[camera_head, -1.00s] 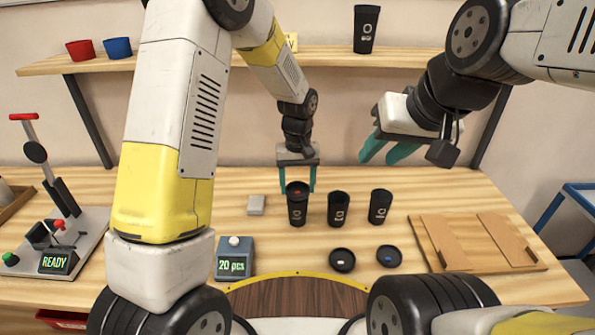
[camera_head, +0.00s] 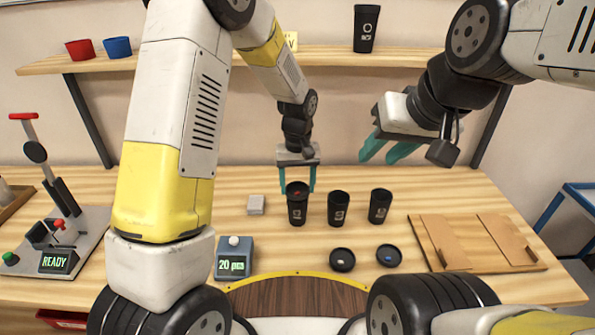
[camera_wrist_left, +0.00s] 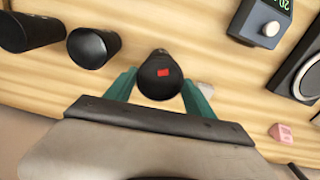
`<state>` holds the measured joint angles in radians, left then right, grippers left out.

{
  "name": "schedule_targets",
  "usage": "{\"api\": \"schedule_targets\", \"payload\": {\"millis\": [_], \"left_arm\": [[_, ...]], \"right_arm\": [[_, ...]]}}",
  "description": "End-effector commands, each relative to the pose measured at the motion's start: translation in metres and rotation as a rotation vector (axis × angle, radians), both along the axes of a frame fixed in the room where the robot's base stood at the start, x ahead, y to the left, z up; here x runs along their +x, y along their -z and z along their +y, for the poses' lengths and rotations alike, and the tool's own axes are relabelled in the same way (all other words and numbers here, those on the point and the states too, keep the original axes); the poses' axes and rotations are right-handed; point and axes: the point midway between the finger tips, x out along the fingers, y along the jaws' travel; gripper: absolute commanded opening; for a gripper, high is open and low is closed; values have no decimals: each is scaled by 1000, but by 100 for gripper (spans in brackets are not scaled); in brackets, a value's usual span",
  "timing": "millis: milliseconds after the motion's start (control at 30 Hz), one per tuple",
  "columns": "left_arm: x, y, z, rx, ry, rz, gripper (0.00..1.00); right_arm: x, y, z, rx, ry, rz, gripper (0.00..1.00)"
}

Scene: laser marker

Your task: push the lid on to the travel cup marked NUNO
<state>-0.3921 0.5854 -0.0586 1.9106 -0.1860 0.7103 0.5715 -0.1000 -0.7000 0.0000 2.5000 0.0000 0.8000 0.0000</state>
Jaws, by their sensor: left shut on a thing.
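A black lid with a red mark (camera_head: 297,189) sits at the mouth of the leftmost black travel cup (camera_head: 297,209); I cannot tell how firmly it is seated. The cup stands upright, and its pale printed mark is too small to read. My left gripper (camera_head: 297,186) points down with one teal finger on each side, shut on the lid. In the left wrist view the red-marked lid (camera_wrist_left: 162,72) lies between the fingertips and hides most of the cup. My right gripper (camera_head: 386,153) is open and empty, raised above the table at the right.
Two more black cups (camera_head: 338,208) (camera_head: 380,206) stand to the right. Two loose lids, one white-marked (camera_head: 342,260) and one blue-marked (camera_head: 389,256), lie in front.

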Motion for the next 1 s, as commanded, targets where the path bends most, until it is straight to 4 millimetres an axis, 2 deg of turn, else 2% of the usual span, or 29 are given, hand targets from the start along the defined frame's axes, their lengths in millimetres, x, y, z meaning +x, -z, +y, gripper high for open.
{"api": "schedule_targets", "payload": {"millis": [400,433,533,767,833,1000], "left_arm": [[0,1,0,0,0,0,24],[0,1,0,0,0,0,66],[0,1,0,0,0,0,86],[0,1,0,0,0,0,88],[0,1,0,0,0,0,100],[0,1,0,0,0,0,100]], "right_arm": [[0,0,0,0,0,0,36],[0,0,0,0,0,0,36],[0,0,0,0,0,0,36],[0,0,0,0,0,0,36],[0,0,0,0,0,0,36],[0,0,0,0,0,0,36]]}}
